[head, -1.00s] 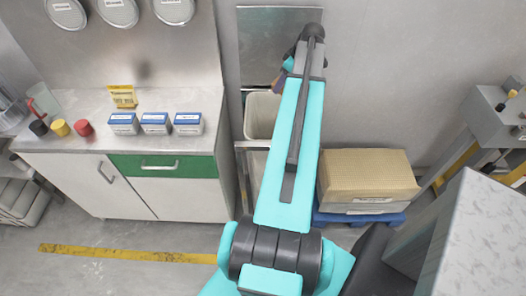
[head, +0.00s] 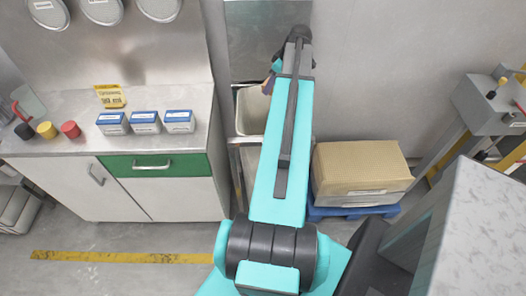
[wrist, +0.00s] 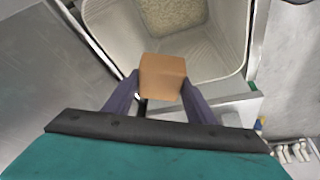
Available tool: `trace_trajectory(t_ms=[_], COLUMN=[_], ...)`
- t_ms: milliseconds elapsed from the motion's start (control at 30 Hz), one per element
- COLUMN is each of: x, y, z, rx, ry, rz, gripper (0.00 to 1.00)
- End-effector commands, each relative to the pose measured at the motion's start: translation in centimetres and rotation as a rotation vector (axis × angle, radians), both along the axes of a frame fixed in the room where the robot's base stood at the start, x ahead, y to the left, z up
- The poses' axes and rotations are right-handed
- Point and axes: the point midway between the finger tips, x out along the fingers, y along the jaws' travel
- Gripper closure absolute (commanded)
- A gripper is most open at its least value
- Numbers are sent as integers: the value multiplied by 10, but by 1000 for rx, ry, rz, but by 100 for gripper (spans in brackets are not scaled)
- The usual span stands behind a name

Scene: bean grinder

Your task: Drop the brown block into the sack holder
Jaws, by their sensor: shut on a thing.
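The brown block (wrist: 162,77) is between the two fingers of my gripper (wrist: 158,90) in the wrist view, and the gripper is shut on it. The block appears over the near edge of a pale, open bin in a metal frame, which I take as the sack holder (wrist: 112,35). Pale grainy stuff shows at the bin's bottom. In the head view the sack holder (head: 250,118) stands right of the counter, partly hidden by my arm. There my gripper (head: 268,84) shows only in part, above the bin, and the block cannot be made out.
A cardboard box (head: 362,168) sits on a blue pallet (head: 355,211) right of the sack holder. The counter (head: 120,150) at left bears several small boxes and a yellow packet (head: 110,96). A grey wall panel (head: 260,40) is behind my arm.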

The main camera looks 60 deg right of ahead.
Motion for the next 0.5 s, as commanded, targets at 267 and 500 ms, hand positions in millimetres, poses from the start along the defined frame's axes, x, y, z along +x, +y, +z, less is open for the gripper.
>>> trace_trajectory(t_ms=[267, 500], x=[0, 1], y=[1, 1], z=[-21, -23], rx=[1, 0], ry=[0, 0], rz=[1, 2], gripper=[76, 76])
